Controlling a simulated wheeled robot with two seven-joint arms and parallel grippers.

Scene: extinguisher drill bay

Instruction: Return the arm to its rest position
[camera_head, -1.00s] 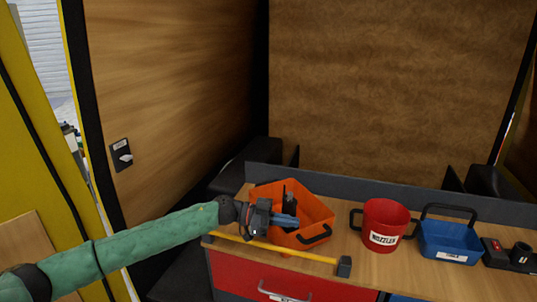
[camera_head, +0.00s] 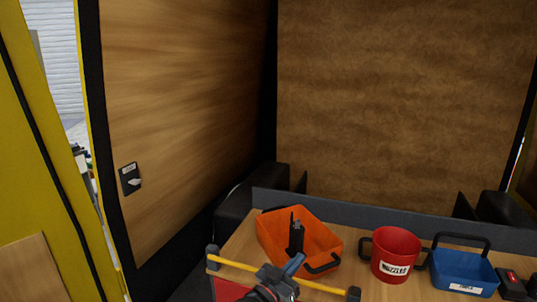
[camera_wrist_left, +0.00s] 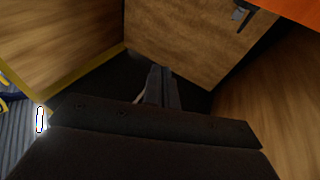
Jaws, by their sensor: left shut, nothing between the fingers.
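My left gripper (camera_head: 292,265) is at the bottom of the head view, in front of the orange bin and over the yellow rail at the bench's front edge. Its fingers are shut and empty. In the left wrist view the closed fingers (camera_wrist_left: 162,88) point toward a dark gap between wood panels. Most of my left arm is out of the head view, below its lower edge. My right gripper does not show in either view.
An orange bin (camera_head: 272,238) holding a black handheld device (camera_head: 296,236) stands on the bench. To its right are a red nozzles bucket (camera_head: 395,247), a blue handled tray (camera_head: 462,268) and a small black-and-red item (camera_head: 511,283). A yellow rail (camera_head: 236,265) runs along the front.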

